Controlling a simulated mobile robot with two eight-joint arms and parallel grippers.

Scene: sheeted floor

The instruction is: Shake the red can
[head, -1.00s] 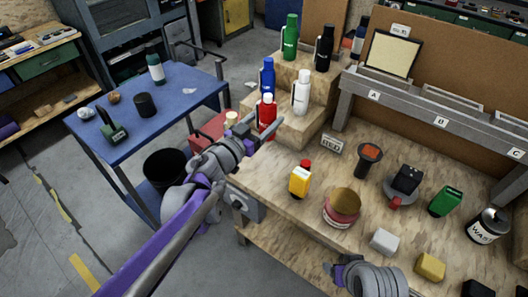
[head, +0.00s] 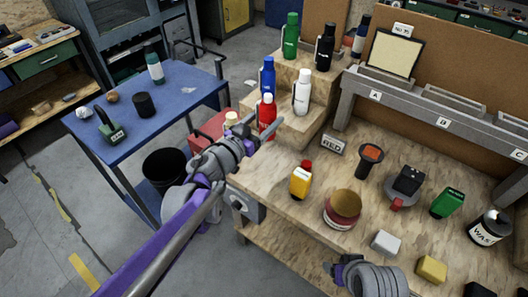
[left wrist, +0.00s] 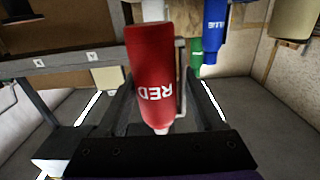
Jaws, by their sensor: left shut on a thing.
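The red can (head: 267,112), a red bottle with a white cap, is upright near the left end of the wooden stepped stand. My left gripper (head: 263,131) is shut around it at the side.
Blue (head: 267,78), white (head: 302,95), green (head: 291,38) and black (head: 325,50) bottles crowd the stand (head: 307,128) nearby. A blue table (head: 180,100) is at left.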

